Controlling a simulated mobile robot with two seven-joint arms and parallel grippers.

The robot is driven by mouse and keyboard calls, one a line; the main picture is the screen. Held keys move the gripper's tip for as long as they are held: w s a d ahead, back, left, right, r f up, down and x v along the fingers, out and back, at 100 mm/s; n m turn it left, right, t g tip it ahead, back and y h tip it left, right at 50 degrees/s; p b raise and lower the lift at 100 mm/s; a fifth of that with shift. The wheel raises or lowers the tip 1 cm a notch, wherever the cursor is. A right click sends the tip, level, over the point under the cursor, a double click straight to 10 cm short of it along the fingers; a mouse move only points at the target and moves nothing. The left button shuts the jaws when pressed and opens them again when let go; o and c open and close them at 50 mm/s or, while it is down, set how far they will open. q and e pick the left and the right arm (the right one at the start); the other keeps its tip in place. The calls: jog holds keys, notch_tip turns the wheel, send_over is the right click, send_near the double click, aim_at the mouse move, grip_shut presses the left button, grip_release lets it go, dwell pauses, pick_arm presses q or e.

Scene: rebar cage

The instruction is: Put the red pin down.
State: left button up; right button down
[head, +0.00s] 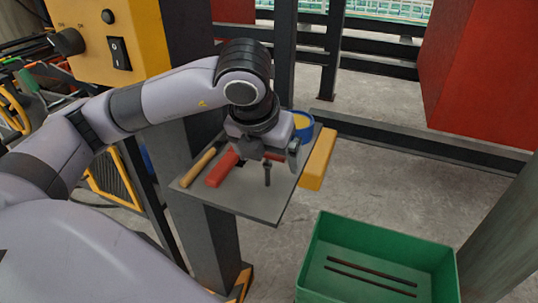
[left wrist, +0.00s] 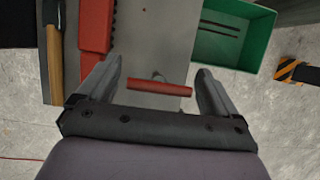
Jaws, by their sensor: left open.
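The red pin (left wrist: 158,88) lies crosswise between the two fingers of my left gripper (left wrist: 160,92) in the left wrist view. The fingers are apart, with a gap at each end of the pin. My left gripper also shows in the head view (head: 268,158), low over the grey shelf (head: 250,203). There the pin is mostly hidden by the gripper. A small dark peg-like thing (head: 267,174) shows below the gripper. I cannot tell whether the pin touches the shelf. My right gripper is not in view.
A red tool (head: 222,168) and a wooden-handled tool (head: 198,167) lie on the shelf's left. A blue cup with yellow inside (head: 302,122) and a yellow block (head: 317,160) are at its right. A green crate (head: 390,245) holding dark rods stands lower right.

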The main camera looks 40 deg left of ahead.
pick_arm(q)
jog(key=p+v, duration=0.2)
jog(key=v, duration=0.9)
jog(key=shift+s, duration=0.15)
